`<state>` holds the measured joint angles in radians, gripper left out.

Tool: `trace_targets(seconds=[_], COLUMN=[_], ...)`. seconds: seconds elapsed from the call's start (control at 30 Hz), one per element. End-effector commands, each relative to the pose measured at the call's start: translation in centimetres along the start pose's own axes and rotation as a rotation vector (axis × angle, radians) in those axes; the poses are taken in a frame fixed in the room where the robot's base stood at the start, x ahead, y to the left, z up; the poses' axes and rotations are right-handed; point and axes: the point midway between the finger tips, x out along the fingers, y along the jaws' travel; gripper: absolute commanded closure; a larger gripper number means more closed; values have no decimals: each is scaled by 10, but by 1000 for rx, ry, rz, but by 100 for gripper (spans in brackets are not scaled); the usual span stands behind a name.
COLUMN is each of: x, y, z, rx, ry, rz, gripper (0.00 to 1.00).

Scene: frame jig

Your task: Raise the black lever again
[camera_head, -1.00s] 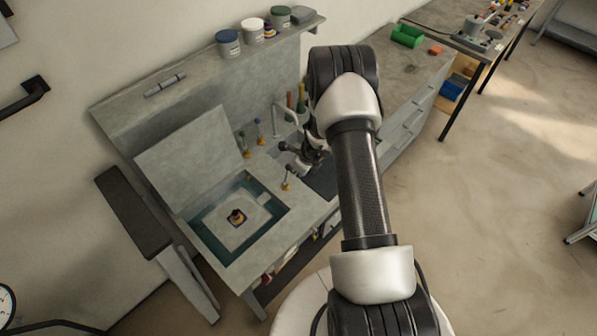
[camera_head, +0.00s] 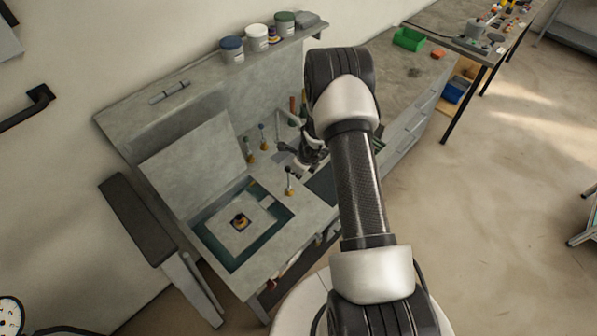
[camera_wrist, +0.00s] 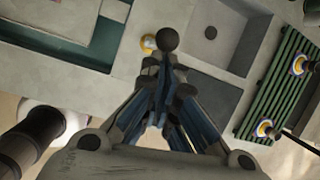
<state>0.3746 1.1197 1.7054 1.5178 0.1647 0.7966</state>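A black ball-knobbed lever with a yellow base (camera_wrist: 148,43) shows in the wrist view, its round black knob (camera_wrist: 167,40) just beyond my fingertips. In the head view a dark-knobbed lever (camera_head: 289,180) stands on the bench's front edge, just left of my gripper (camera_head: 308,155). I take these for the same lever. Its shaft is mostly hidden in the wrist view. My gripper (camera_wrist: 166,78) has its fingers drawn together, tips almost meeting, with nothing clearly between them. I cannot tell whether they touch the knob.
Two similar levers (camera_head: 251,150) (camera_head: 263,136) stand farther back. A teal-edged recess (camera_head: 235,262) lies left in the bench, with a raised grey panel (camera_head: 190,160) behind it. A sink (camera_wrist: 212,32) and a green slatted rack (camera_wrist: 285,80) lie right in the wrist view.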

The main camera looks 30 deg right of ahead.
Motion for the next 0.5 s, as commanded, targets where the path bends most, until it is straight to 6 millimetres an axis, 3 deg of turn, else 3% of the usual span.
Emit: trace_targets(seconds=[0.03,0.27,0.5], x=[-4,-19,-68], y=[-4,-5,-4], z=[17,16,6], rx=[-9,-10,-4], ry=[-31,-29,-17], rz=[-6,-7,-5], gripper=[100,100,100])
